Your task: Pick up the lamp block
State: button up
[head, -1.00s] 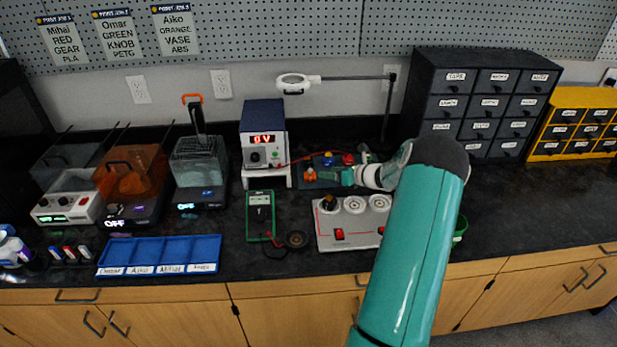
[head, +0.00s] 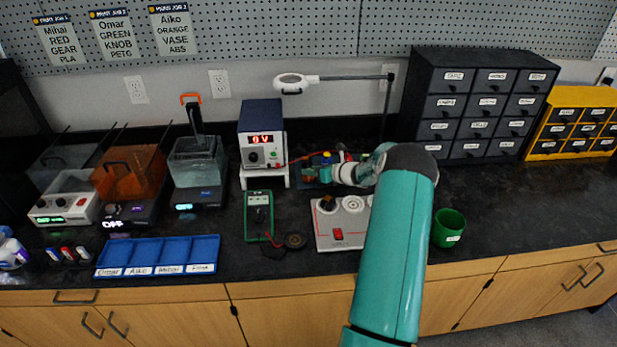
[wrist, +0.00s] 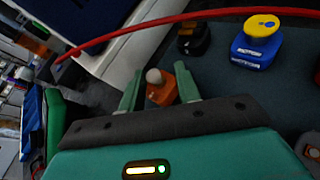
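The lamp block is a small orange block with a whitish round bulb on top (wrist: 160,92). In the wrist view it stands between the tips of my gripper's two green fingers (wrist: 158,88). The fingers are spread, one on each side of the block, with a visible gap on the right. I cannot tell whether the left finger touches it. In the head view my gripper (head: 318,173) is over the dark board behind the grey socket panel, and it largely hides the block there.
A blue block with a yellow top (wrist: 252,48) and a black block (wrist: 193,40) stand just beyond the lamp block. A red cable (wrist: 140,31) arches across behind them. The power supply (head: 262,140) is left of my gripper. A green cup (head: 448,228) stands right of my arm.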

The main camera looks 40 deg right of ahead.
grip_shut()
jog(key=shift+f, duration=0.1)
jog(key=shift+s, duration=0.1)
